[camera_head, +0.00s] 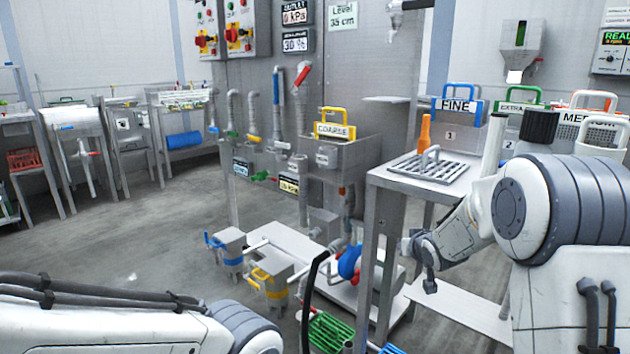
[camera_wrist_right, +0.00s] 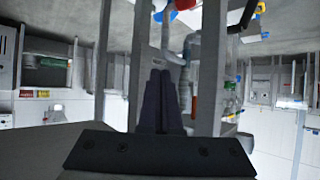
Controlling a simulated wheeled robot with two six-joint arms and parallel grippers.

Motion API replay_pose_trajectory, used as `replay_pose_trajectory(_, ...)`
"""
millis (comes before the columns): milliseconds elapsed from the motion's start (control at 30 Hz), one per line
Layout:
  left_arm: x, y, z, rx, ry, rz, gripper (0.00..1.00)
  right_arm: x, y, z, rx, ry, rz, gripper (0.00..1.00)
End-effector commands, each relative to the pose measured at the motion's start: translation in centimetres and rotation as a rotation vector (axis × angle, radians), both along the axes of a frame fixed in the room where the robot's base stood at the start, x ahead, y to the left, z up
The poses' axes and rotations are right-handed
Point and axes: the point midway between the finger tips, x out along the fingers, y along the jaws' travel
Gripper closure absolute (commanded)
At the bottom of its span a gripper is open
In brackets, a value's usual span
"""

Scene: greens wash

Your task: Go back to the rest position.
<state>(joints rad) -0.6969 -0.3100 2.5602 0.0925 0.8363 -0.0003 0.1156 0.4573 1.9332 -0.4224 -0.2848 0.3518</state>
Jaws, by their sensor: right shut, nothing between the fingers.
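My right arm (camera_head: 540,220) comes in from the right of the head view, bent, with its wrist low beside the steel table (camera_head: 378,250). In the right wrist view my right gripper (camera_wrist_right: 161,73) has its two dark fingers together, with nothing between them. Only the upper part of my left arm (camera_head: 110,325) shows along the bottom left of the head view. My left gripper is out of the picture.
A steel grate (camera_head: 430,168) and an orange bottle (camera_head: 424,133) stand on the table. Baskets marked FINE (camera_head: 456,107) and COARSE (camera_head: 334,131) stand behind. The floor at left is open.

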Motion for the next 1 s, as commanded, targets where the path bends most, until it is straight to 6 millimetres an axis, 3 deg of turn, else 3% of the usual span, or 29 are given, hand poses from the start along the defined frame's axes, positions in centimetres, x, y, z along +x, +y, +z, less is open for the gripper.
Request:
replay_pose_trajectory(33,0.0,0.0,0.0,0.000,0.000,0.000,0.50,-3.9,0.5,-1.1,-0.013,0.102,-0.020,1.00)
replay_pose_trajectory(200,0.0,0.0,0.0,0.000,0.000,0.000,0.50,-15.0,1.6,-4.9,-0.038,0.397,-0.046,1.00)
replay_pose_trajectory(500,0.0,0.0,0.0,0.000,0.000,0.000,0.50,-28.9,3.6,-8.2,-0.024,0.726,-0.015,1.00)
replay_pose_trajectory(600,0.0,0.0,0.0,0.000,0.000,0.000,0.50,-32.1,4.8,-8.4,-0.025,0.797,0.021,1.00)
replay_pose_trajectory(767,0.0,0.0,0.0,0.000,0.000,0.000,0.50,-33.9,9.2,-6.9,-0.078,0.827,0.168,1.00)
replay_pose_trajectory(1000,0.0,0.0,0.0,0.000,0.000,0.000,0.50,-38.3,14.2,-4.9,-0.155,0.881,0.375,1.00)
